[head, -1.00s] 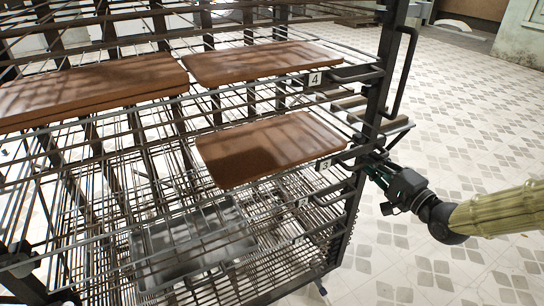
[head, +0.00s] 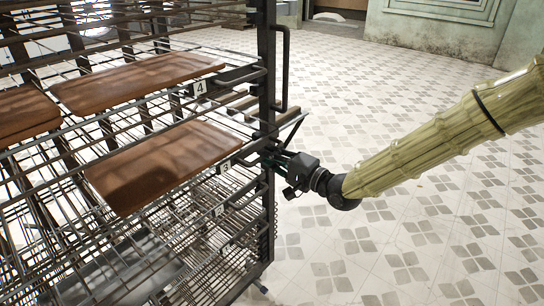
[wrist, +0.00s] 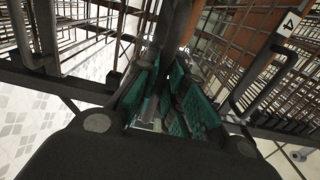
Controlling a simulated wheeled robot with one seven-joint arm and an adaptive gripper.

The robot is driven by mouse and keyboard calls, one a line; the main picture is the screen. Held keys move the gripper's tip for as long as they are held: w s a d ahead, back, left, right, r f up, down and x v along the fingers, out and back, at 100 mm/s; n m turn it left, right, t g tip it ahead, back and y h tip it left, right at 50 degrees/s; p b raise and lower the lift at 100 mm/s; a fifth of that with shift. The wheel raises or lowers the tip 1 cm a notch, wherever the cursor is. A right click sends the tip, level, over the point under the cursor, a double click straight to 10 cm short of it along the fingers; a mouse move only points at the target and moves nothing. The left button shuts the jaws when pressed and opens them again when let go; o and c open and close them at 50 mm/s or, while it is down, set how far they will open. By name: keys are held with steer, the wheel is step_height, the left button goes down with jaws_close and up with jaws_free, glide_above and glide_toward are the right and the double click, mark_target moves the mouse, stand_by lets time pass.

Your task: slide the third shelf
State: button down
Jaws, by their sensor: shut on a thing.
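The rack's third shelf, marked by a small label (head: 225,165), is a wire shelf bearing a brown curved board (head: 165,165). It lies below the shelf labelled 4. My gripper (head: 274,157) is at the right front corner post, at the third shelf's level. In the wrist view its green-padded fingers (wrist: 162,92) close around a dark bar (wrist: 160,50), which seems to be the shelf's handle. The fingers partly hide the grasped part.
The shelf labelled 4 (head: 200,87) holds more brown boards (head: 140,82) above. A grey metal tray (head: 115,272) lies lower in the rack. Dark handles (head: 283,70) stick out along the right side. The tiled floor (head: 400,200) to the right is clear.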

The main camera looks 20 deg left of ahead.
steer(key=shift+p+x, duration=0.3)
steer(key=shift+x, duration=2.6)
steer(key=c, duration=1.5)
jaws_free()
steer(key=p, duration=0.2)
glide_toward(254, 148)
steer(key=x, duration=0.2)
steer(key=shift+w+a, duration=0.1)
steer(key=shift+a, duration=0.25)
